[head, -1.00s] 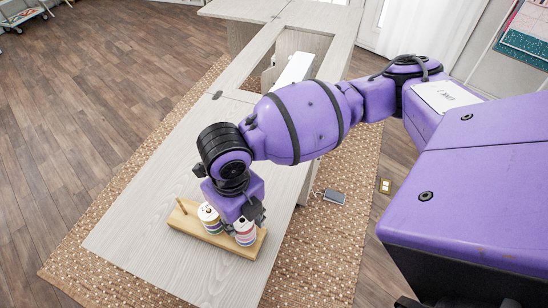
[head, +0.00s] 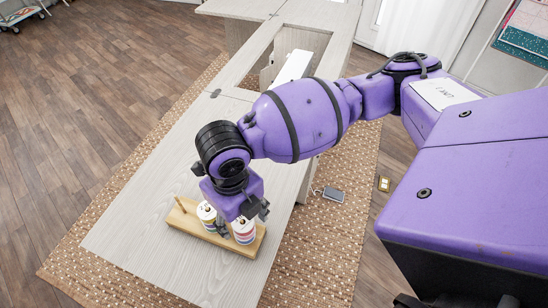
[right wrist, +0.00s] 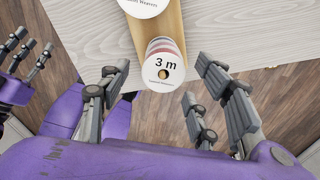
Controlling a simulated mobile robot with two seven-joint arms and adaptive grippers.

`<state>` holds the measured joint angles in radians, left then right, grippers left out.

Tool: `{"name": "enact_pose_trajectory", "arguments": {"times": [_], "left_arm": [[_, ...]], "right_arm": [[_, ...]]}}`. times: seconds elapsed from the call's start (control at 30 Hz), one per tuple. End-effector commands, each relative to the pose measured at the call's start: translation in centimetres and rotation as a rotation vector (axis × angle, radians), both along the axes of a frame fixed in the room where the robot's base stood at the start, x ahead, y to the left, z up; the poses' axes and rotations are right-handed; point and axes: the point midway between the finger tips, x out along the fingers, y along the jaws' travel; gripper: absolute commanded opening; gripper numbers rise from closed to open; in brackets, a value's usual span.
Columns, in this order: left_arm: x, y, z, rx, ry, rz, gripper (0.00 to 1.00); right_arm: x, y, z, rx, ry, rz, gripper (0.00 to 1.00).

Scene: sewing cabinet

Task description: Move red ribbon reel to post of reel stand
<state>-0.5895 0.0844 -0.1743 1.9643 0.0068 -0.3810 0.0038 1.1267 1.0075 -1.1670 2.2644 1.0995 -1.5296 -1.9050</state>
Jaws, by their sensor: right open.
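The wooden reel stand (head: 236,247) lies at the near end of the table, with a bare post (head: 181,206) at its left end. The red ribbon reel (head: 244,234) is at the stand's right end; in the right wrist view its white top (right wrist: 162,62) reads "3 m". Another purple gripper, apparently my left (right wrist: 25,55), shows at the left edge of the right wrist view.
The pale wood table (head: 150,222) is clear to the left of the stand and behind it. Its front edge is close to the stand's right end. A cabinet opening (head: 300,45) lies farther back. A patterned rug (head: 325,240) covers the floor.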

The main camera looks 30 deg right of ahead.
Motion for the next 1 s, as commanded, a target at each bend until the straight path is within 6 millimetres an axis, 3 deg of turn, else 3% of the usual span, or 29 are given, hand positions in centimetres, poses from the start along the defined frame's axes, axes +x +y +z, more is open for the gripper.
{"name": "enact_pose_trajectory", "arguments": {"times": [0.5, 0.7, 1.0], "left_arm": [[-0.3, 0.0, -0.1, 0.001, 0.006, -0.001, 0.4], [-0.3, 0.0, -0.1, 0.001, 0.006, -0.001, 0.4], [-0.3, 0.0, -0.1, 0.0, 0.006, -0.001, 0.4]], "right_arm": [[0.2, 0.0, 9.9, 0.001, -0.008, 0.001, 0.58], [0.1, 0.1, 11.5, 0.001, -0.005, 0.002, 0.58], [0.0, 0.0, 11.7, 0.0, -0.003, 0.001, 0.58]]}}
